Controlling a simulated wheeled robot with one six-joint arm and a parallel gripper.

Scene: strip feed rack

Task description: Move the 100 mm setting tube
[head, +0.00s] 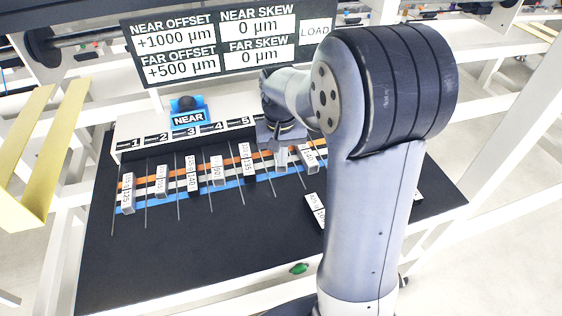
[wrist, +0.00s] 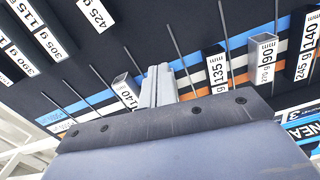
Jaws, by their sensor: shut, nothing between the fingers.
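No label that I can read says 100 mm, so I cannot tell which tube is the 100 mm setting tube. My gripper (head: 281,160) is shut and empty, pointing down over the striped rack; its fingers also show in the wrist view (wrist: 158,86). It is between a tube marked 135 (head: 248,160) and one marked 140 (head: 308,157). In the wrist view that 140 tube (wrist: 126,91) is just left of my fingers, and the 135 tube (wrist: 218,71) is to their right. Further labelled tubes, including 90 mm (wrist: 265,62) and 140 mm (wrist: 307,48), stand beyond.
Several loose labelled tubes (wrist: 50,42) lie on the dark table, mostly hidden behind my arm in the head view. Thin rods separate the rack places. A display panel (head: 225,45) and a NEAR button (head: 187,108) stand behind. The table's front left (head: 170,255) is clear.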

